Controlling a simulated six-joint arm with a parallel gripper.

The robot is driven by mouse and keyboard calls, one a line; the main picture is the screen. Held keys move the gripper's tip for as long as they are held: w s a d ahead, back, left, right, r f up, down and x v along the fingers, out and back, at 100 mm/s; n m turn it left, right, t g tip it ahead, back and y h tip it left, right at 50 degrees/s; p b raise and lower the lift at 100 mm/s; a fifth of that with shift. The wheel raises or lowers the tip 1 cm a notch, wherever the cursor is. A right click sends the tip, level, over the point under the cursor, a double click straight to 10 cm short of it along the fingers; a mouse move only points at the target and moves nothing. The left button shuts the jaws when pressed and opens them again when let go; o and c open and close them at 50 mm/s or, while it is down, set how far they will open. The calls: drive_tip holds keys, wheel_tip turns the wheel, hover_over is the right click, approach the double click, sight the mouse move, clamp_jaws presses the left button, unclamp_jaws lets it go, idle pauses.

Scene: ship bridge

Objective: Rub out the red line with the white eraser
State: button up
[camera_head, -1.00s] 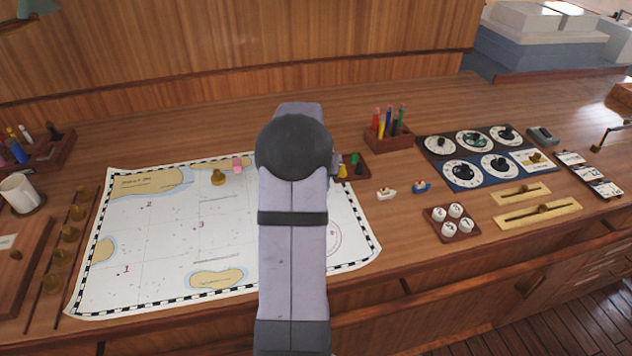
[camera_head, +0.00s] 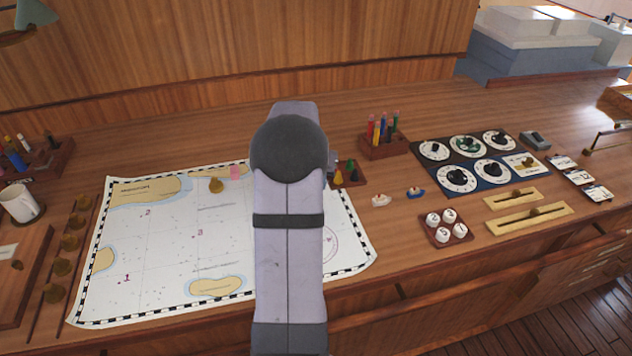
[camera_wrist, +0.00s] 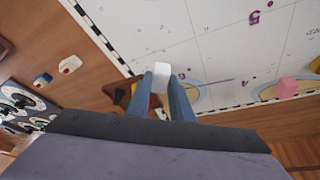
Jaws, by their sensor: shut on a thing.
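In the wrist view my gripper (camera_wrist: 161,80) has its two blue fingers closed on a white eraser (camera_wrist: 161,71). The eraser is over the chart near its border, but I cannot tell whether it touches the paper. The white chart (camera_head: 165,235) lies on the desk, with tan islands, faint grey lines and small magenta numbers. It also shows in the wrist view (camera_wrist: 205,20). I cannot make out a red line in either view. My arm covers the right part of the chart and hides the gripper in the head view.
A pink block (camera_head: 235,172) and a brass weight (camera_head: 216,185) sit on the chart's upper part. A small tray of coloured pieces (camera_head: 349,176), a pencil holder (camera_head: 384,145) and two toy boats (camera_head: 381,200) (camera_head: 416,192) are right of my arm. The chart's left half is mostly clear.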

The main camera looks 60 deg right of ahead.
drive_tip(key=shift+r+p, duration=0.85)
drive_tip(key=shift+r, duration=0.55)
drive_tip(key=shift+w, duration=0.1)
